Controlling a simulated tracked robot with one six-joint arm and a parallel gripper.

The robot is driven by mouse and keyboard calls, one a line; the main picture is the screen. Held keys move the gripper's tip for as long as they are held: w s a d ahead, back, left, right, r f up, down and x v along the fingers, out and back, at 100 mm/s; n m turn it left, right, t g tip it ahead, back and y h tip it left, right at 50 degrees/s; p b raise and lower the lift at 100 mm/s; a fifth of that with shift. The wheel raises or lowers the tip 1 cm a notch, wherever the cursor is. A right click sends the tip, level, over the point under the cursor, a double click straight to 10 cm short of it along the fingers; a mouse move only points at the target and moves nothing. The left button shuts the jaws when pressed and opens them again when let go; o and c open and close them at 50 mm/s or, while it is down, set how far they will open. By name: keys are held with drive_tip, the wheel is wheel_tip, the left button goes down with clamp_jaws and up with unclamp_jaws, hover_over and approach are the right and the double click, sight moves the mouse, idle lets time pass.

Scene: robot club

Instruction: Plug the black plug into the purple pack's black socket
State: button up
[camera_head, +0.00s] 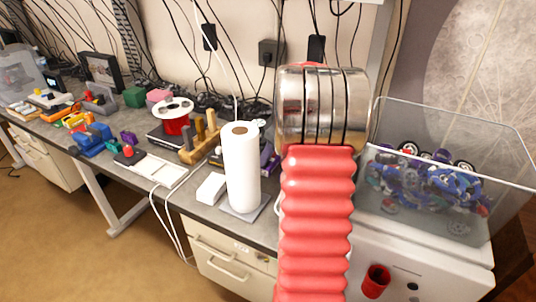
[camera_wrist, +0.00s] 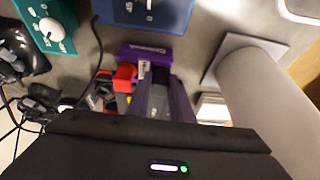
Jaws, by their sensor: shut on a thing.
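The purple pack (camera_wrist: 135,52) lies at the top centre in the wrist view, its lettered edge away from my gripper. My gripper (camera_wrist: 161,82) is shut on a small dark piece, which looks like the black plug (camera_wrist: 160,75), right at the pack's near side. I cannot tell whether the plug is in the socket; the fingers hide the socket. A red connector (camera_wrist: 125,74) sits just left of the fingers. In the head view my arm hides the gripper, and a bit of purple (camera_head: 268,160) shows behind the paper roll.
A white paper roll (camera_wrist: 270,95) stands close on the right; it also shows in the head view (camera_head: 241,170). A teal dial box (camera_wrist: 50,25) and a blue dial box (camera_wrist: 150,12) lie beyond the pack. Black cables run at left. A clear bin (camera_head: 470,245) stands right.

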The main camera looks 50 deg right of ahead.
drive_tip(key=o, duration=1.1)
drive_tip(key=shift+f, duration=0.1)
drive_tip(key=shift+c, duration=0.2)
drive_tip(key=v, duration=1.4)
drive_tip(key=shift+f, duration=0.1)
